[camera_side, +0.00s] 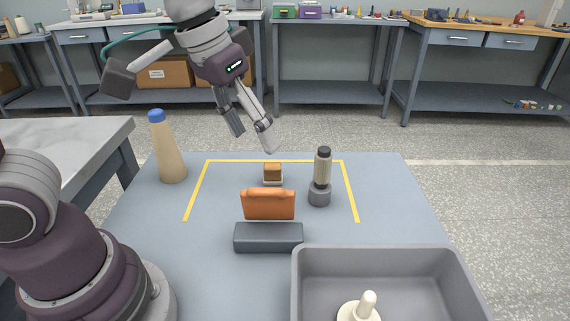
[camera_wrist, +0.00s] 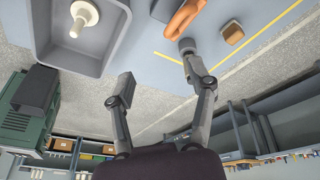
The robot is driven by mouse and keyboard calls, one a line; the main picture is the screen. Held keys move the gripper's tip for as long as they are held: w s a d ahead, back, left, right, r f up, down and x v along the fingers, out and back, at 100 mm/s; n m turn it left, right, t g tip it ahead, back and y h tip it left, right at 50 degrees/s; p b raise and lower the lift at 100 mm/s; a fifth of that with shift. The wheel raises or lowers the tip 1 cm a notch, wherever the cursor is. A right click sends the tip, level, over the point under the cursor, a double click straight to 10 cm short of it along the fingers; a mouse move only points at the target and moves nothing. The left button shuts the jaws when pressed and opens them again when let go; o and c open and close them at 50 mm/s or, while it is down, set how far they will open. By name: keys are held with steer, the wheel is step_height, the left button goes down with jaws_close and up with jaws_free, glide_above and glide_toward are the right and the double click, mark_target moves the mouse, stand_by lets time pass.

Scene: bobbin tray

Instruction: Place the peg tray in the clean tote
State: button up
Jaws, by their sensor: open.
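A cream round base with one upright peg (camera_side: 361,306) sits inside the grey tote (camera_side: 303,266), its lower part cut off by the picture's bottom edge. I take it for the peg tray. It also shows in the wrist view (camera_wrist: 80,18) inside the tote (camera_wrist: 60,58), apart from my fingers. My gripper (camera_side: 252,141) is open and empty, raised above the far part of the blue-grey table. In the wrist view its two fingers (camera_wrist: 157,66) are spread wide with nothing between them.
An orange handled piece (camera_side: 269,204) stands behind a dark grey block (camera_side: 268,238). Behind are a small wooden block (camera_side: 272,174) and a ribbed bobbin (camera_side: 322,168) in a grey holder. A blue-topped cone (camera_side: 168,150) stands left.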

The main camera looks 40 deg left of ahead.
steer(key=s+a+f+t, duration=0.2)
steer(key=s+a, duration=0.3)
steer(key=a, duration=0.1)
steer(key=shift+s+y, duration=0.35)
steer(key=shift+y, duration=0.05)
